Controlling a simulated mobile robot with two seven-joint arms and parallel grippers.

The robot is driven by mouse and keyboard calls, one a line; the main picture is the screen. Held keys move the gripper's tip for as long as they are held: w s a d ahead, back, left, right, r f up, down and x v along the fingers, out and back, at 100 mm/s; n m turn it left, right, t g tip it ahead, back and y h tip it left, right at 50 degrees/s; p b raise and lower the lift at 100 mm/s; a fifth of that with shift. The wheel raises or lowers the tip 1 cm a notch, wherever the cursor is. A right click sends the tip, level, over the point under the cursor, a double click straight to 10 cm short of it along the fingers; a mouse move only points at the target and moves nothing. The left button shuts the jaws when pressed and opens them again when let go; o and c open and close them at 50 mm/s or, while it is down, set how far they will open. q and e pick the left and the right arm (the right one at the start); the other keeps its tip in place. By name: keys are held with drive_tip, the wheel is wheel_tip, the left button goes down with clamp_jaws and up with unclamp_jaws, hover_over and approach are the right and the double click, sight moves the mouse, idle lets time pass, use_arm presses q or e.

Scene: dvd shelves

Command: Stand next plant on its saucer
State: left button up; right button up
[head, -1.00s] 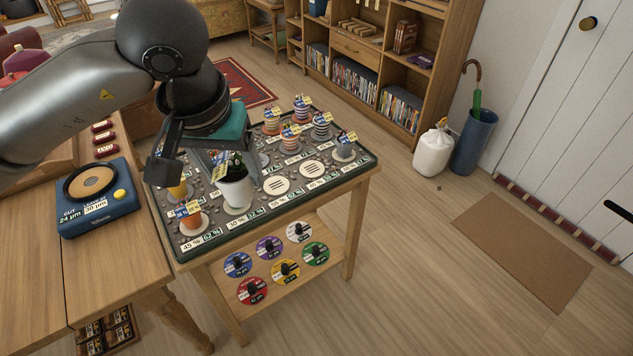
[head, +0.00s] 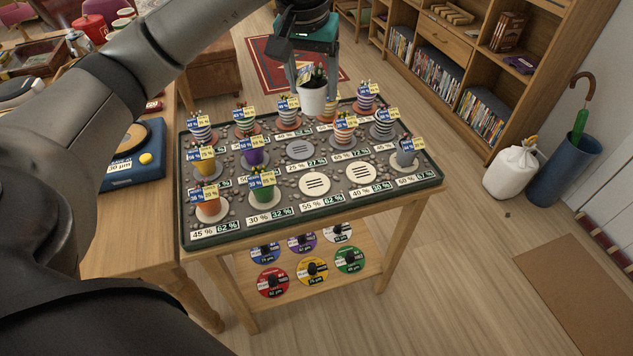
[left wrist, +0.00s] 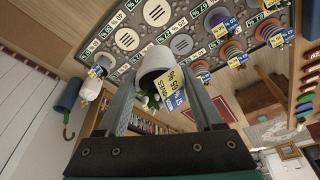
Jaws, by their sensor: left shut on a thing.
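My left gripper (head: 313,88) is shut on a white potted plant (head: 313,101) and holds it upright above the far edge of the plant tray (head: 213,236). In the left wrist view the white pot (left wrist: 154,64) sits between the fingers, with a yellow and blue tag by its leaves. Three bare saucers show on the tray: a grey saucer (head: 300,149) in the middle row, and a cream saucer (head: 315,185) and another cream saucer (head: 361,174) in front. The held pot hides part of the back row. My right gripper is not in view.
Several tagged plants stand around the bare saucers, among them a purple pot (head: 252,157), a green pot (head: 263,193) and a grey pot (head: 405,157). A blue device (head: 133,160) sits on the wooden table at left. Colored discs lie on the shelf below.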

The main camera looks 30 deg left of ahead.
use_arm(q)
wheel_tip(320, 180, down, 16)
drive_tip(key=b, duration=0.4)
drive_tip(key=shift+w+r, duration=0.1)
drive_tip(key=shift+f+b, duration=0.55)
drive_tip(key=shift+f, duration=1.6)
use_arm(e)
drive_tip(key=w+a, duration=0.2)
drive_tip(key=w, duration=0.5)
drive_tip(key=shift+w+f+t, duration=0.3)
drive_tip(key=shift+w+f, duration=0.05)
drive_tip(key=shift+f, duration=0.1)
